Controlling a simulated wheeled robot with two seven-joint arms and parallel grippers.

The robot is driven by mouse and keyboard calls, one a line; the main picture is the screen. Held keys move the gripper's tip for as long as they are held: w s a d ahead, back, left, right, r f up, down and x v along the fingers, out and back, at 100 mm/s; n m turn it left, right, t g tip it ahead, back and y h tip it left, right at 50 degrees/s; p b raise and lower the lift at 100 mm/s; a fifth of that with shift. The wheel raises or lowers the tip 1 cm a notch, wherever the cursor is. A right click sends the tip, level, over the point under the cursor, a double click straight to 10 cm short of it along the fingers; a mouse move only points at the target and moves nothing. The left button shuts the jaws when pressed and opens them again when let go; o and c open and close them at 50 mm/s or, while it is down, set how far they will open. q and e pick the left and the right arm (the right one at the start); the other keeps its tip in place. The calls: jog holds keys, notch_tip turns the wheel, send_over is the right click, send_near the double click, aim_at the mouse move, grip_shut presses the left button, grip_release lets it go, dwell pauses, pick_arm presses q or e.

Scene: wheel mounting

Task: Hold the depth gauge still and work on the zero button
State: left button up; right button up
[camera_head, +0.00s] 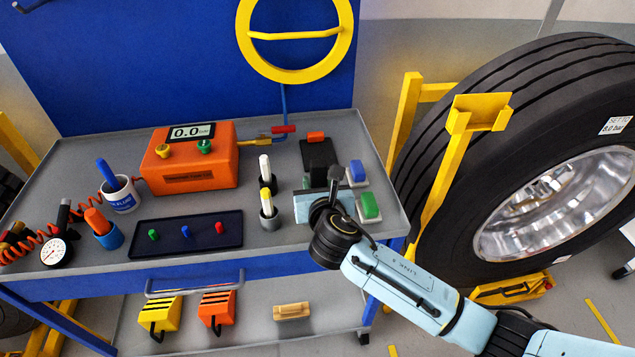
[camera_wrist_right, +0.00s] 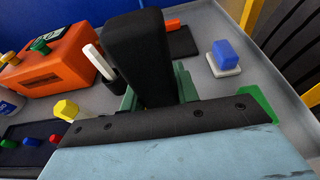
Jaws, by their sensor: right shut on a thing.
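My right gripper (camera_head: 322,172) is over the right part of the workbench, its arm coming in from the lower right. In the right wrist view its large black finger (camera_wrist_right: 140,55) fills the middle. Grey-green parts (camera_wrist_right: 187,83) show on both sides of it. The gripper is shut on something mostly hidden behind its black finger. I cannot make out the depth gauge or its zero button clearly; the held thing may be the gauge. My left gripper is not in view.
A black mat (camera_head: 312,151) with an orange piece (camera_head: 316,137) lies behind the gripper. Blue (camera_head: 357,171) and green (camera_head: 370,205) blocks stand right; marker holders (camera_head: 269,220) stand left. An orange box (camera_head: 188,178), a dark tray (camera_head: 170,246) and a dial gauge (camera_head: 56,252) are farther left.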

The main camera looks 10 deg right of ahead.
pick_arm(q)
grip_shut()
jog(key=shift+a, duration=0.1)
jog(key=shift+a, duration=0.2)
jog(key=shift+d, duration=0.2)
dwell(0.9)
